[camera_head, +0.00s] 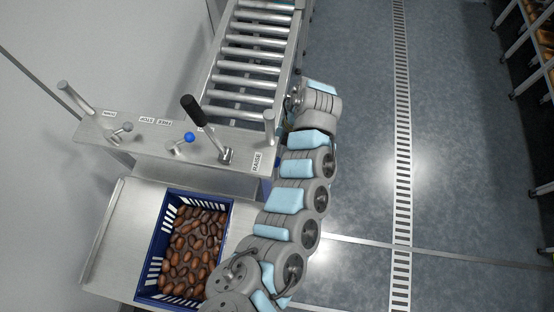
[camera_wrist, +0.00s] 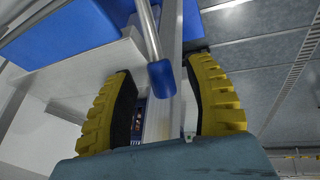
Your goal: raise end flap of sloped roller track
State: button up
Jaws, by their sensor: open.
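The sloped roller track (camera_head: 248,68), with metal rollers, runs away at the top of the head view. I cannot make out its end flap there; the panel covers the track's near end. In the wrist view my gripper (camera_wrist: 162,66) is open, with yellow-ribbed fingers and dark inner pads. A metal rod with a blue grip (camera_wrist: 162,79) shows between the fingers, with gaps on both sides; I cannot tell its depth. In the head view my arm reaches up beside the track's right rail, and the fingers are not visible.
A steel panel (camera_head: 170,150) crosses the near end of the track. It carries a black-handled lever (camera_head: 193,110), a blue knob (camera_head: 189,137) and a RAISE label (camera_head: 257,162). A blue crate (camera_head: 228,215) of dates stands below. Open floor (camera_head: 350,180) lies right, with racks (camera_head: 530,40) beyond.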

jog(key=shift+b+x, duration=0.35)
jog(key=shift+x, duration=0.9)
grip_shut()
